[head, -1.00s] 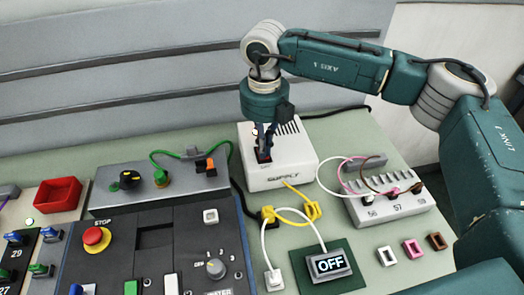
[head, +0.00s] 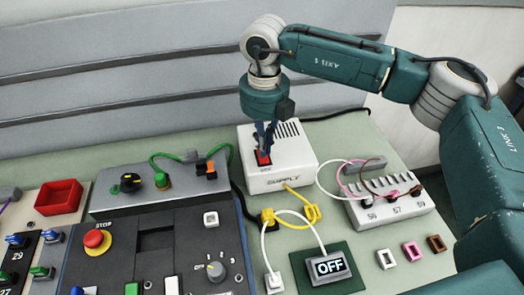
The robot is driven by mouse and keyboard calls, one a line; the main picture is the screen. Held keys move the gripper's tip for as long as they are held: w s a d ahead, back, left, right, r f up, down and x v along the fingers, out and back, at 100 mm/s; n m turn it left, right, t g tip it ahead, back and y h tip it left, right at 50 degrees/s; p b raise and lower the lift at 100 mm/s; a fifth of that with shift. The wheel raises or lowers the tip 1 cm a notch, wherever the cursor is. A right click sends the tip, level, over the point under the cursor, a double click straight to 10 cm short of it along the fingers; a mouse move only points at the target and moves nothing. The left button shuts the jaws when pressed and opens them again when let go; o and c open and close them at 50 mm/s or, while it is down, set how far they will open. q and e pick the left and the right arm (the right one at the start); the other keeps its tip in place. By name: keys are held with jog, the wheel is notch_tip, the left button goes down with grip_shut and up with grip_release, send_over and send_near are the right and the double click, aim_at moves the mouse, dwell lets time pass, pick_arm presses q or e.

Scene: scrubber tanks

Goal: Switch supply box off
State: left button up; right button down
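The white supply box (head: 285,177) stands at the back right of the table, with a red rocker switch (head: 264,158) on its top left. My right gripper (head: 264,149) points down at the switch, with its dark fingertips at or just above it. The fingers look close together; whether they touch the switch is hard to tell. A small display (head: 329,267) on a green pad reads OFF. My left gripper is not in view.
A grey panel (head: 160,194) with knobs and cables stands left of the box. A white terminal block (head: 390,210) with wires is on the right. Yellow and white cables run in front of the box. A red tray (head: 58,197) sits far left.

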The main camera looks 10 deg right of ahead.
aim_at(264, 160)
jog(key=shift+r+p, duration=0.9)
jog(key=shift+r, duration=1.45)
jog(key=shift+s+f, duration=0.1)
jog(key=shift+f, duration=0.05)
